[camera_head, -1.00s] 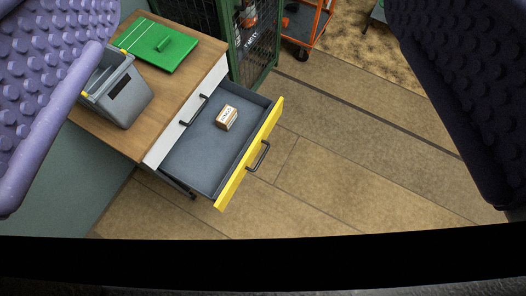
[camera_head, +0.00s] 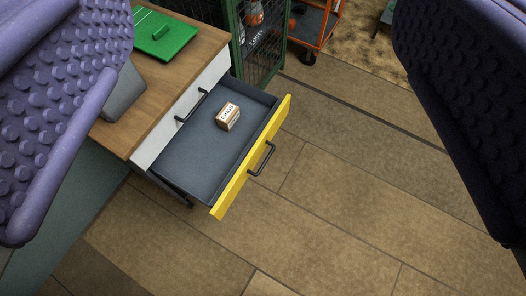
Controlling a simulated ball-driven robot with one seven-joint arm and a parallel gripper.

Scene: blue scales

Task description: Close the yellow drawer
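The yellow drawer (camera_head: 236,184) stands pulled out from a wooden-topped cabinet, with its yellow front facing right and a dark bar handle (camera_head: 263,158) on it. Inside the grey drawer lies a small brown-and-white box (camera_head: 227,117). My gripper (camera_head: 380,235) frames the view with its two studded purple fingers, one at the left edge and one at the right edge. They are wide apart with nothing between them. The drawer appears beyond the fingers, nearer the left one, and neither finger appears to touch it.
The cabinet's wooden top (camera_head: 198,52) bears a green board (camera_head: 163,36) and a grey container (camera_head: 124,92), partly hidden by my left finger. A white drawer front (camera_head: 168,128) is shut. A green mesh cage (camera_head: 261,50) and orange cart (camera_head: 316,24) stand behind. The floor at right is clear.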

